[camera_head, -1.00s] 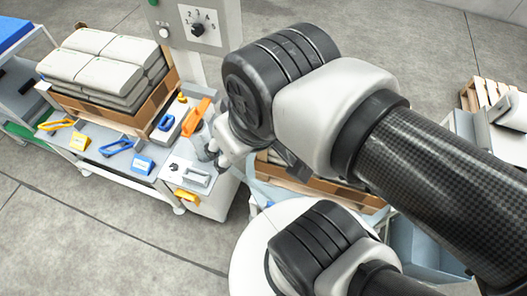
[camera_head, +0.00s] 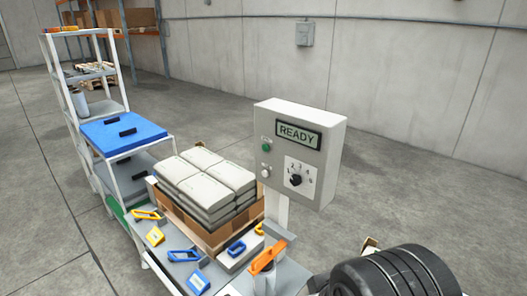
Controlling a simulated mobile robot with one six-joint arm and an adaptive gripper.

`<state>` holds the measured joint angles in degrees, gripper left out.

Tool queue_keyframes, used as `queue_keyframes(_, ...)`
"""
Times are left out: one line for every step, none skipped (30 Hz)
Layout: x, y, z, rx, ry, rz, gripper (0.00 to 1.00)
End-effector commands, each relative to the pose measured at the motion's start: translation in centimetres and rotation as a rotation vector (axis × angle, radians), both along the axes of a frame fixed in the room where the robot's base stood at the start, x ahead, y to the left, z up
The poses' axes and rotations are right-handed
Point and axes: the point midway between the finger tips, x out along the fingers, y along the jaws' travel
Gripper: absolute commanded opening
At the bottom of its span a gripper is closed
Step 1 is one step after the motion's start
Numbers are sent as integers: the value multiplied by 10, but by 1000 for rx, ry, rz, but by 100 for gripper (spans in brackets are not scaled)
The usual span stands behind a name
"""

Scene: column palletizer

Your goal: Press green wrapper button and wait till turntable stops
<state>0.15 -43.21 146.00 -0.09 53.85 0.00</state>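The wrapper control box (camera_head: 298,152) stands on a post right of centre. Its screen (camera_head: 298,135) reads "READY". The green button (camera_head: 266,147) is on the left of its face, above a white button (camera_head: 265,174). A numbered dial with a black knob (camera_head: 296,180) is at the lower right of the face. Nothing touches the green button. My black and grey arm shows at the lower right, below and right of the box. My gripper is not in view. The turntable cannot be made out.
Stacked grey sacks (camera_head: 205,184) sit on a cardboard-sided load behind the bench, left of the box. Blue and yellow handled tools lie on the bench (camera_head: 220,273). An orange handle (camera_head: 268,256) stands below the box. A shelf rack with a blue top (camera_head: 124,131) is at left. Floor behind is open.

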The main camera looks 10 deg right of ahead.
Motion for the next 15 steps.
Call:
queue_keyframes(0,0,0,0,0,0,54)
queue_keyframes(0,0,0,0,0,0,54)
queue_keyframes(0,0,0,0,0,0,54)
queue_keyframes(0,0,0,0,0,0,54)
queue_keyframes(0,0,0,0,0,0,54)
queue_keyframes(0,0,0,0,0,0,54)
queue_keyframes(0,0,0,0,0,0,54)
queue_keyframes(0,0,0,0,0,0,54)
queue_keyframes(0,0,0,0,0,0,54)
queue_keyframes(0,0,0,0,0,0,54)
queue_keyframes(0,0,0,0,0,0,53)
queue_keyframes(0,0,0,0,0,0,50)
queue_keyframes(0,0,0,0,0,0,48)
queue_keyframes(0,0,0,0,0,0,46)
queue_keyframes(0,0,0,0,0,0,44)
